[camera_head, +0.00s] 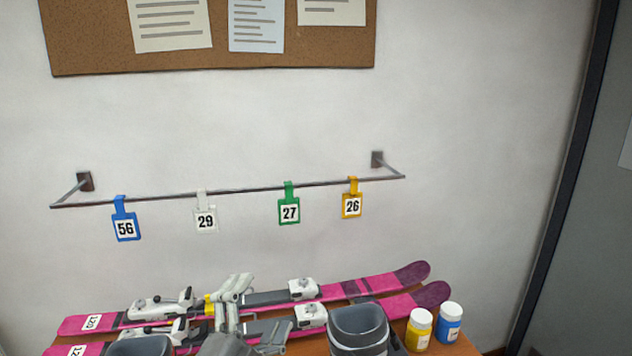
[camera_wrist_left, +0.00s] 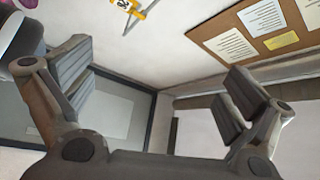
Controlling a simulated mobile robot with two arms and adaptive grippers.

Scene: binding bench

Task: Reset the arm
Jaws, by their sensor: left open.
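My left gripper (camera_head: 252,308) is low in the middle of the head view, in front of the pink skis (camera_head: 385,284). In the left wrist view its two grey fingers (camera_wrist_left: 158,70) are spread wide, with nothing between them. Four-sided number tags hang on a wall rail (camera_head: 240,189): blue 56 (camera_head: 126,229), white 29 (camera_head: 206,219), green 27 (camera_head: 289,211) and yellow 26 (camera_head: 352,206). The yellow tag also shows at the top of the wrist view (camera_wrist_left: 128,4). The gripper is apart from the tags. My right gripper is out of view.
The skis lie on a wooden bench (camera_head: 456,347) with white bindings. A grey boot (camera_head: 357,328) stands at the front, and another (camera_head: 140,346) is cut off at lower left. Yellow-labelled (camera_head: 419,330) and blue-labelled (camera_head: 449,323) bottles stand at right.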

